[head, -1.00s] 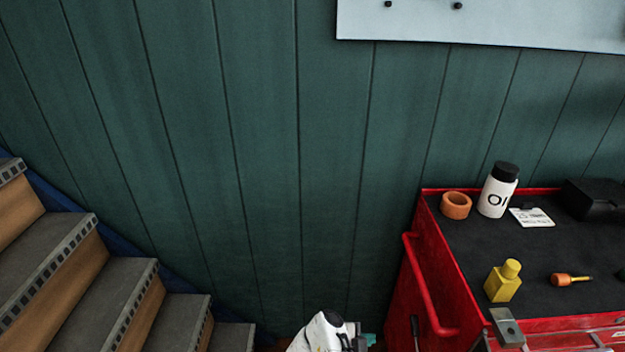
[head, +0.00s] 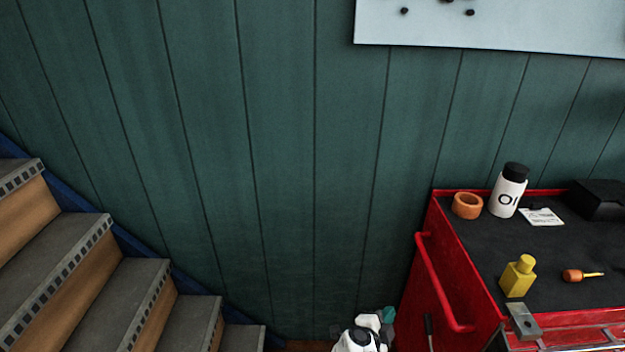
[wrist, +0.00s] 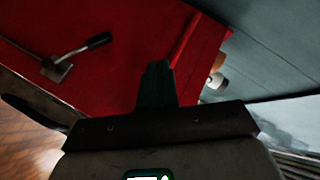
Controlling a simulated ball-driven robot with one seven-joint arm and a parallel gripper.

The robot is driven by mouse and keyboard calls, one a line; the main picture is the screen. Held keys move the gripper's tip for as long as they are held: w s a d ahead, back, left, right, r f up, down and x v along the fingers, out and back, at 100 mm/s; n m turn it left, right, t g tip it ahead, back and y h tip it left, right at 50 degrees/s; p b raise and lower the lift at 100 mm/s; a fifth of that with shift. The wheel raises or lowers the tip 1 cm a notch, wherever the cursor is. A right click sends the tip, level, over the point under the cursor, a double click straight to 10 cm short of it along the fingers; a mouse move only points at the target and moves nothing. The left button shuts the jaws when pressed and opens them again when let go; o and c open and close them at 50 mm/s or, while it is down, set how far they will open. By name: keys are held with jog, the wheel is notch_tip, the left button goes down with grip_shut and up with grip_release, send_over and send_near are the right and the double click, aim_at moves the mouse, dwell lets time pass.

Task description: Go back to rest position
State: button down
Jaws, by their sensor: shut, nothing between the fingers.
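My gripper (wrist: 157,75) is shut and empty in the wrist view, its dark fingers together in front of the red side of a tool cart (wrist: 120,30). In the head view only a white part of my arm shows at the bottom, left of the red cart (head: 404,300). My fingertips cannot be made out clearly there.
On the cart's dark top stand an orange ring (head: 467,206), a white bottle (head: 507,192), a card (head: 541,217), a yellow bottle (head: 518,277), an orange-handled tool (head: 574,275) and a black box (head: 600,200). Stairs (head: 130,290) rise at left. A green wall (head: 280,150) stands behind.

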notch_tip(320, 180, up, 6)
jog(key=s+n+t+y+b, duration=0.15)
jog(key=n+t+y, duration=0.45)
jog(key=n+y, duration=0.65)
jog(key=s+a+f+n+g+y, duration=0.1)
jog(key=s+f+n+g, duration=0.15)
jog(key=s, duration=0.35)
jog(key=s+a+f+n+g+y, duration=0.1)
jog(key=s+f+n+g+y, duration=0.1)
jog(key=s+n+g, duration=0.35)
jog(key=s+d+m+g+h+b, duration=0.1)
jog(key=s+d+g+h, duration=0.2)
jog(key=s, duration=1.1)
jog(key=s+d+m+g+h, duration=0.1)
jog(key=s+d+g+h, duration=0.2)
jog(key=s, duration=1.2)
jog(key=d+g, duration=0.2)
jog(key=d, duration=0.2)
jog(key=shift+d+f+b, duration=0.15)
jog(key=shift+b, duration=0.2)
jog(key=c, duration=1.8)
grip_release()
